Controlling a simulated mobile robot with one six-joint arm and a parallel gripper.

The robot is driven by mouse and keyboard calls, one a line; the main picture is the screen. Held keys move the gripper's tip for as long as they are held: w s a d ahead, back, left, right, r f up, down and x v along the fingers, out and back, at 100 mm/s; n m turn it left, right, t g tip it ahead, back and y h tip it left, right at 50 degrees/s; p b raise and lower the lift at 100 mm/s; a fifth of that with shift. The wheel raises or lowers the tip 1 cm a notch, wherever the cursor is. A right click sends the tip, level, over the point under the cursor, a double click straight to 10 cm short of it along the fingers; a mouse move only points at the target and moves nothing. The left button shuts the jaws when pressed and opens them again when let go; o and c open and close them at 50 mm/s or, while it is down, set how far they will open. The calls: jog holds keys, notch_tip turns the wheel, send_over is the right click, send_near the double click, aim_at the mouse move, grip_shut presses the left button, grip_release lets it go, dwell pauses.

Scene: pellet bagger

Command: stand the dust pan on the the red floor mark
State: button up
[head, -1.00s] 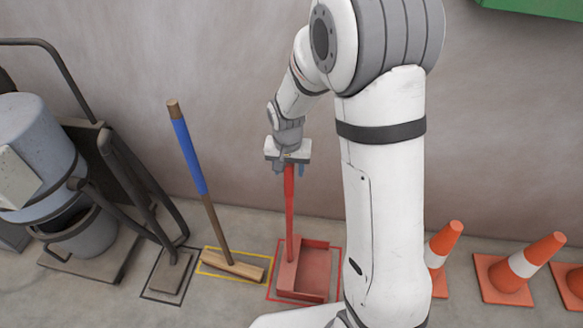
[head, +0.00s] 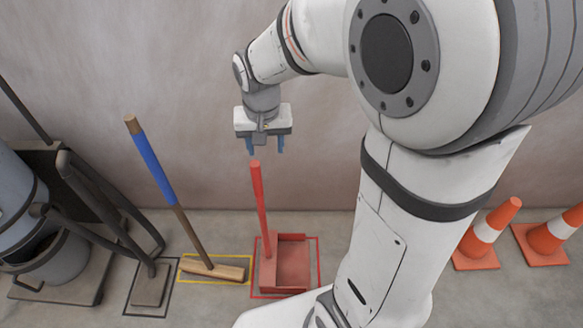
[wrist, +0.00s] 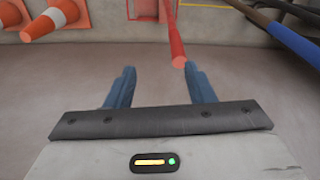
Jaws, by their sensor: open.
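The red dust pan (head: 292,262) stands upright on the floor inside the red floor mark (head: 318,262), its tall red handle (head: 260,200) leaning slightly toward the wall. My gripper (head: 265,146) is open and empty, just above the handle's top and apart from it. In the wrist view my gripper's blue fingers (wrist: 160,88) are spread, and the red handle (wrist: 174,35) ends near the right finger, outside the grip. My arm hides part of the floor right of the mark.
A broom with a blue handle (head: 155,165) stands in a yellow floor mark (head: 228,283) to the left. Farther left are a dark-framed mark (head: 128,305) and a grey vacuum machine (head: 62,240). Orange cones (head: 478,248) stand at the right. The wall is close behind.

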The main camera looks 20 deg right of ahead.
jog(key=s+d+r+n, duration=0.1)
jog(key=s+d, duration=0.1)
jog(key=s, duration=0.5)
jog(key=s+d+r+n, duration=0.1)
jog(key=s+d, duration=0.1)
jog(key=s, duration=0.5)
jog(key=shift+d, duration=0.35)
jog(key=shift+r, duration=0.1)
